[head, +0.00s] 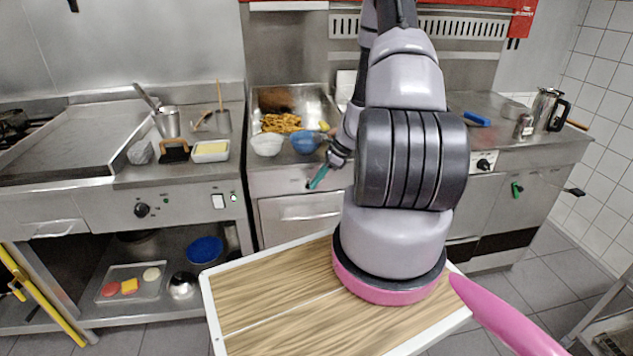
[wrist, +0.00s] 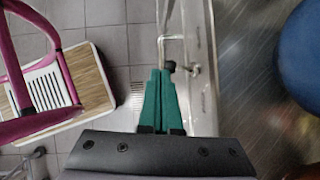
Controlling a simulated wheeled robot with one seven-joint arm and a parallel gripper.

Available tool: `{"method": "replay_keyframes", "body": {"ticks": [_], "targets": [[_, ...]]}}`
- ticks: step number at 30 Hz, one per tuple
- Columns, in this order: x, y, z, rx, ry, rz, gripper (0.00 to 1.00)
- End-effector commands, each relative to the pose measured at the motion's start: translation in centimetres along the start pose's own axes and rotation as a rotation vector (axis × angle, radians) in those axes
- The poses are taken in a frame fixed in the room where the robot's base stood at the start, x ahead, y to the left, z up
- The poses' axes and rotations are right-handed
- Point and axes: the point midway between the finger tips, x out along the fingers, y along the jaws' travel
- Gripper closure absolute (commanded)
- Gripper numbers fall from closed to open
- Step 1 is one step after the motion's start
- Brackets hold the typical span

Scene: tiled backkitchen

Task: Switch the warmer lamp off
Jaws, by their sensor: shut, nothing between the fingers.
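The fry station (head: 276,182) stands mid-picture in the head view, with a steel front panel below its tray of fries (head: 281,122). My gripper (head: 318,178) is in front of that panel, its teal fingers shut and empty. In the wrist view the shut fingers (wrist: 160,72) point along the steel front. A small black knob (wrist: 170,66) shows just beyond the fingertips; I cannot tell whether they touch. No lamp head can be made out clearly, and my arm hides part of the station's right side.
A white bowl (head: 267,144) and a blue bowl (head: 306,142) stand near the counter's front edge. To the left, the griddle panel has a black knob (head: 142,210) and a white switch (head: 218,201). A pitcher (head: 545,108) stands at right.

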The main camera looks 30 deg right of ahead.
Motion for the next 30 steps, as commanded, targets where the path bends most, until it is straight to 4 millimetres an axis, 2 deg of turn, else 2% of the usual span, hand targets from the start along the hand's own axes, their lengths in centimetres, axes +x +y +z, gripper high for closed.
{"method": "replay_keyframes", "body": {"ticks": [30], "targets": [[-0.4,-1.4,-0.6,-0.001,0.000,0.000,1.00]]}}
